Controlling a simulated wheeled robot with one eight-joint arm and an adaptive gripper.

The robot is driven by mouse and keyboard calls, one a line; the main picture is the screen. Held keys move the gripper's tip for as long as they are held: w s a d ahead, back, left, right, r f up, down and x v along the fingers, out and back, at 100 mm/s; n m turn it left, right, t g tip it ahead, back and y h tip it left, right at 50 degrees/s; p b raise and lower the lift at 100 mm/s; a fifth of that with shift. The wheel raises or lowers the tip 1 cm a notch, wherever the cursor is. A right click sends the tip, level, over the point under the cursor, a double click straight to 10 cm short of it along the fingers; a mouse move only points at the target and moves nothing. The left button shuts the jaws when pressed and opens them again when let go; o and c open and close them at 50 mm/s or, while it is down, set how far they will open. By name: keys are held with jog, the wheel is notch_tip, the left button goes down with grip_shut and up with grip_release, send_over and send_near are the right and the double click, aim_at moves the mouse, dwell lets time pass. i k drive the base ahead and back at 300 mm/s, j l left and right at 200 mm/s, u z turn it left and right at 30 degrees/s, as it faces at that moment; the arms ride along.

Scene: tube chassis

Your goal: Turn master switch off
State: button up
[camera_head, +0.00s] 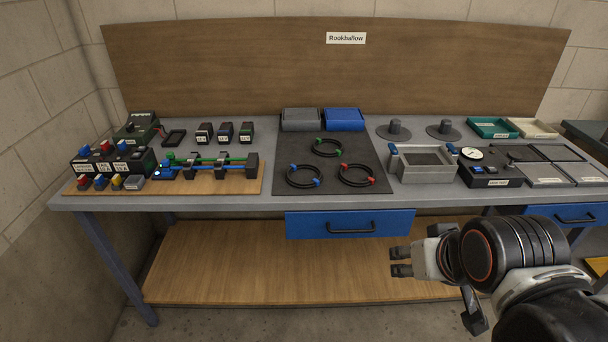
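A dark green box (137,127) stands at the back left of the workbench. In front of it are dark control boxes with red and blue knobs (104,147) and small labels. My gripper (401,262) is in front of the bench at the right, far from these boxes. Its two fingertips show a gap with nothing between them.
The wooden board (215,187) also bears a blue and green tube assembly (205,166). A dark mat (330,180) with several rings lies mid-bench. A grey tray (425,164) and a gauge box (490,168) stand at the right. A blue drawer (350,223) hangs below. A wall borders the left.

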aim_at(85, 151)
jog(key=u, duration=1.45)
